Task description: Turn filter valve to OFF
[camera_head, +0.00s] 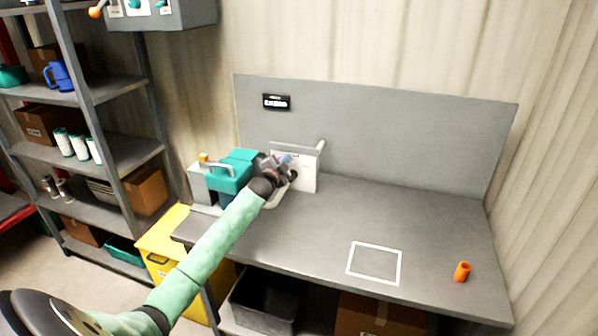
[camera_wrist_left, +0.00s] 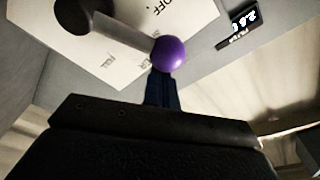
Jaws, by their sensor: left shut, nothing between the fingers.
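The filter valve is a white panel (camera_head: 305,172) standing on the bench against the grey backboard, with a grey lever (camera_head: 308,150) near its top. In the left wrist view the panel (camera_wrist_left: 100,62) carries the printed word OFF, and the lever (camera_wrist_left: 122,38) ends in a purple ball (camera_wrist_left: 168,54). My left gripper (camera_head: 286,162) is in front of the panel's left side. In the left wrist view its shut fingers (camera_wrist_left: 160,88) are just below the ball and overlap its lower edge. I cannot tell whether they touch it. My right gripper is not in view.
A teal and grey machine (camera_head: 236,170) stands left of the panel. A small black display (camera_head: 276,102) is on the backboard. The bench middle is clear.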

